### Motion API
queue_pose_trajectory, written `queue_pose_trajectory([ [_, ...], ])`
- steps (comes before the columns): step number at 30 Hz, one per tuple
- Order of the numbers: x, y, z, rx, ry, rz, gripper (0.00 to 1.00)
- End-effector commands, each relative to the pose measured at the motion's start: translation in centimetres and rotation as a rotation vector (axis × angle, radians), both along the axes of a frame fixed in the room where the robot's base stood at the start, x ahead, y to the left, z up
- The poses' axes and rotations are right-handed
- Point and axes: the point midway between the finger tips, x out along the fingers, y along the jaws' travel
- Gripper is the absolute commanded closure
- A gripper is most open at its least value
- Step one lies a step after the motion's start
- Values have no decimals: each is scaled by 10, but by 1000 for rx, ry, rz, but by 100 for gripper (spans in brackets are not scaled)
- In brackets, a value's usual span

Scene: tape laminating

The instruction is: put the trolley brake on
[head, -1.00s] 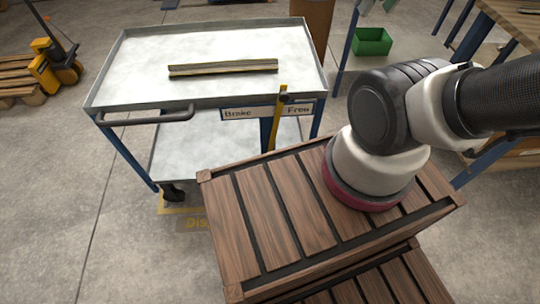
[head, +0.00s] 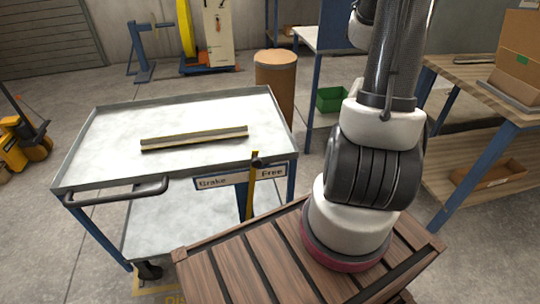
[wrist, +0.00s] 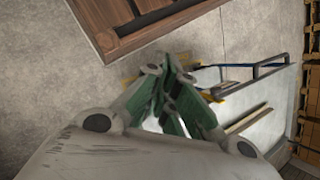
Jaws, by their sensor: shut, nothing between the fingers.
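The trolley (head: 105,155) is a grey-topped cart with blue legs, left of centre in the head view. Its yellow brake lever (head: 251,190) has a dark tip and stands nearly upright in front of the label plate (head: 211,183). The plate reads Brake at left and Free at right, and the lever is nearer Free. In the wrist view, the trolley (wrist: 272,122) is at right, partly hidden behind my gripper (wrist: 172,80). My gripper is shut and empty, apart from the lever, which I cannot make out there. The head view does not show my gripper.
A slatted wooden crate (head: 228,272) stands in front of the trolley. A grey and yellow bar (head: 195,138) lies on the trolley top. A brown drum (head: 275,85) and a green bin (head: 331,99) stand behind. A wooden workbench (head: 470,85) is at right.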

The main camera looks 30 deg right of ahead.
Motion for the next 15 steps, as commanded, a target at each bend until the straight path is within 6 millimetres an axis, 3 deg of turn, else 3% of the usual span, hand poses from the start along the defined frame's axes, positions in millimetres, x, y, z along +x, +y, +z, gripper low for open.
queue_pose_trajectory([
  [8,6,14,-60,353,-65,-158,100],
  [15,44,26,-96,566,-360,-221,100],
])
